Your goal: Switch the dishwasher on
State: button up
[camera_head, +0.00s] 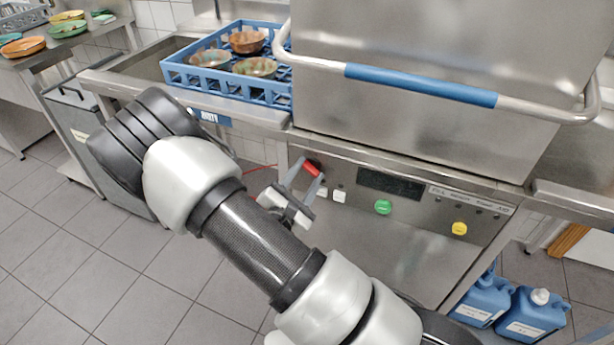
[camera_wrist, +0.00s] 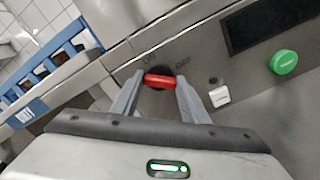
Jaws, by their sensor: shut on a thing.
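The dishwasher (camera_head: 420,60) is a stainless hood machine with its hood down, above a front control panel (camera_head: 345,230). A red rotary switch (camera_head: 312,168) sits at the panel's left end. In the wrist view the red switch (camera_wrist: 160,80) lies between my two fingertips, its bar crosswise to them, with small lettering on the panel above it. My gripper (camera_head: 307,171), also in the wrist view (camera_wrist: 158,83), is shut on the switch from the left and right. The dark display (camera_head: 390,184) shows no lit text. The fingers partly hide the switch's sides and base.
A white button (camera_head: 339,196), a green button (camera_head: 383,207) and a yellow button (camera_head: 459,228) sit right of the switch. A blue rack (camera_head: 230,92) with bowls stands on the left counter. The hood handle (camera_head: 420,85) juts out above. Blue canisters (camera_head: 530,315) stand at lower right.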

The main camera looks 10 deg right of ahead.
jog(key=m+b, duration=0.1)
jog(key=m, duration=0.1)
jog(key=m+b, duration=0.3)
jog(key=m, duration=0.1)
jog(key=shift+f, duration=0.25)
jog(key=shift+r+m+b, duration=0.15)
jog(key=shift+m+b, duration=1.25)
jog(key=shift+m, duration=0.8)
jog(key=o, duration=1.1)
jog(key=shift+c, duration=0.2)
jog(key=p+v, duration=0.1)
jog(key=v, duration=1.6)
jog(key=shift+s+a+p, duration=0.15)
jog(key=shift+s+p, duration=0.05)
jog(key=shift+p, duration=0.2)
jog(key=shift+r, duration=0.15)
